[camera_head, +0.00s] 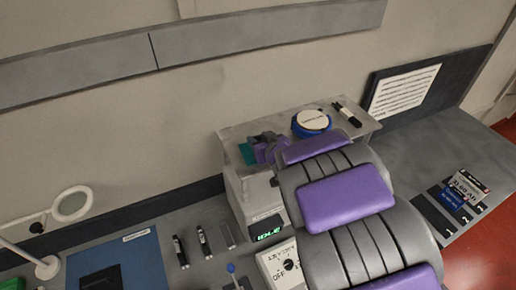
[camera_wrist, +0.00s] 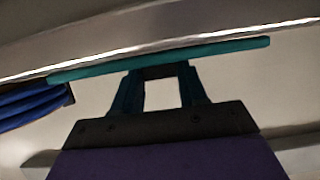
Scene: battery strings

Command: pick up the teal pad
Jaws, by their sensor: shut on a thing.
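The teal pad (camera_head: 246,154) shows as a small patch at the left end of the grey shelf top, beside my gripper (camera_head: 257,147). In the wrist view the teal pad (camera_wrist: 220,49) is a thin slab seen edge-on, running across the picture at the fingertips. My gripper (camera_wrist: 162,72) is shut on it, with a gap between the two fingers behind the pad. My purple arm hides part of the pad in the head view. I cannot tell whether the pad is clear of the shelf.
The grey shelf top (camera_head: 232,135) holds a blue coil with a white round label (camera_head: 312,121) and dark pen-like items (camera_head: 346,114). A box with a green "IDLE" display (camera_head: 268,234) stands below. A magnifier lamp (camera_head: 72,205) and blue mat (camera_head: 140,262) are left.

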